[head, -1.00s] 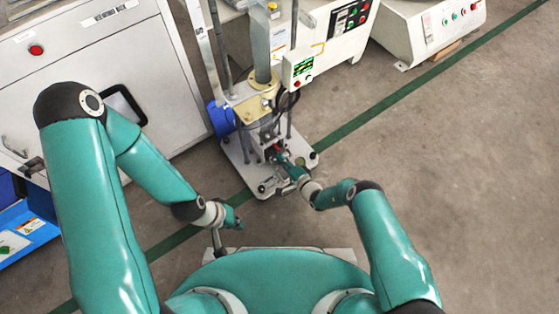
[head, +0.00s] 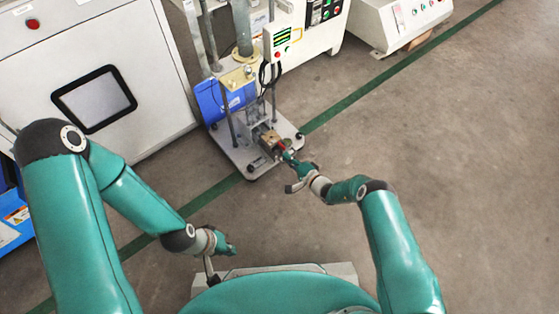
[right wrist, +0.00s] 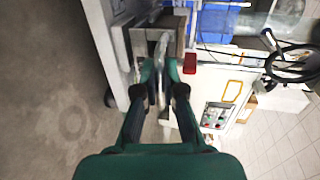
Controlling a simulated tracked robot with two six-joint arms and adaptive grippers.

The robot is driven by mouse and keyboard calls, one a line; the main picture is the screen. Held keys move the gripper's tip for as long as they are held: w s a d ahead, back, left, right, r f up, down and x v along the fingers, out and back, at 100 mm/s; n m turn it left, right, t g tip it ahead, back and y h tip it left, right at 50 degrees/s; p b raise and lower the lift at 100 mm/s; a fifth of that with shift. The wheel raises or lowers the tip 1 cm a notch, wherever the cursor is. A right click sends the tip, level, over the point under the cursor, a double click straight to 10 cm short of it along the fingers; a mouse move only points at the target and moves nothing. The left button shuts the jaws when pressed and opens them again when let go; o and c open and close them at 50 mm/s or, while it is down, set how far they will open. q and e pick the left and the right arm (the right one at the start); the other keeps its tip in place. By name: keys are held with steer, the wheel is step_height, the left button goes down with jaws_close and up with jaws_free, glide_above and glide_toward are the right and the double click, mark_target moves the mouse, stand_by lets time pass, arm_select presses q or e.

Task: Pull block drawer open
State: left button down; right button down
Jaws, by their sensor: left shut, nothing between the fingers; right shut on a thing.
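The block drawer (head: 269,140) shows as a small brownish block unit low on the testing machine, just above its grey base plate (head: 254,158). It juts out toward my right arm. My right gripper (head: 290,157) is at its front end, shut on the drawer's front part. In the right wrist view the closed fingertips (right wrist: 161,72) pinch a thin grey piece (right wrist: 162,46) in front of a grey metal frame (right wrist: 151,37); the fingers partly hide the grip. My left gripper (head: 229,248) is shut and empty, low beside my base, away from the machine.
A large white cabinet (head: 150,55) stands at left and white control units (head: 318,30) at the back. The floor (head: 430,150) to the right is clear, crossed by a green line (head: 360,94).

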steer(key=shift+w+d+f, duration=0.1)
steer(key=shift+d+f, duration=0.05)
steer(key=shift+d, duration=0.35)
steer(key=c, duration=1.6)
jaws_free()
steer(key=shift+a+f, duration=0.1)
steer(key=shift+a, duration=0.05)
steer(key=shift+o, duration=0.2)
steer(key=shift+a, duration=0.3)
steer(key=v, duration=1.2)
